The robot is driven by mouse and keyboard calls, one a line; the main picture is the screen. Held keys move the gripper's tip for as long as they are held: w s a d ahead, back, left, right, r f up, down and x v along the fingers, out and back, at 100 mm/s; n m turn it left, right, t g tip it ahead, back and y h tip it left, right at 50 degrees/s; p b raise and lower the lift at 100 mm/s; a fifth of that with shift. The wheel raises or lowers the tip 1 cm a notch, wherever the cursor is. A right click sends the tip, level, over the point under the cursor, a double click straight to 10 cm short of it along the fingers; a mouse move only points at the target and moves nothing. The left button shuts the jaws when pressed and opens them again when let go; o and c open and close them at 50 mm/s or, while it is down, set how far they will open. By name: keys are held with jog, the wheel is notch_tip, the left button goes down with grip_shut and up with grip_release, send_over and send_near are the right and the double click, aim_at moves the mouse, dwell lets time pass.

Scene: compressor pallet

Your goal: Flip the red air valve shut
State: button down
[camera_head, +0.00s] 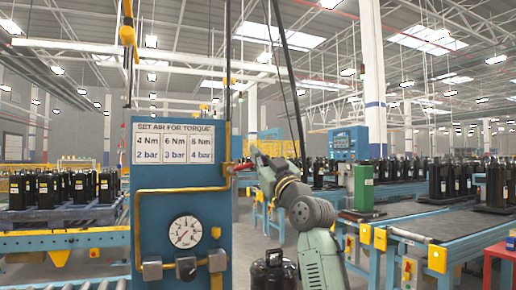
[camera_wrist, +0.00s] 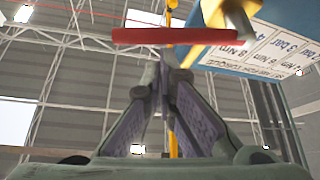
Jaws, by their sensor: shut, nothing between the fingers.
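The red air valve lever (camera_head: 243,166) shows small at the right edge of the blue panel, beside the yellow pipe, partly hidden by my gripper. In the wrist view the red lever (camera_wrist: 180,35) is a straight bar lying across the picture, just past my fingertips. My gripper (camera_head: 254,153) is at the lever's right end in the head view. In the wrist view my gripper (camera_wrist: 166,62) has its fingers together and empty, with the tips close below the lever. I cannot tell whether they touch it.
The blue panel (camera_head: 146,225) carries a torque chart (camera_head: 174,143), a pressure gauge (camera_head: 185,231) and several knobs. A yellow pipe (camera_head: 180,190) runs across it. A dark cable (camera_head: 291,80) hangs near my arm. Conveyors with black compressors (camera_head: 495,183) stand at right.

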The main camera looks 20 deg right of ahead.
jog(key=shift+f, duration=0.1)
jog(key=shift+d+f+m+h+b, duration=0.15)
jog(key=shift+d+f+m+h, duration=0.1)
jog(key=shift+f+m+h, duration=0.2)
jog(key=shift+d+f+m+h+b, duration=0.15)
jog(key=shift+d+f+m+h, duration=0.15)
jog(key=shift+f+m, duration=0.25)
jog(key=shift+r, duration=0.1)
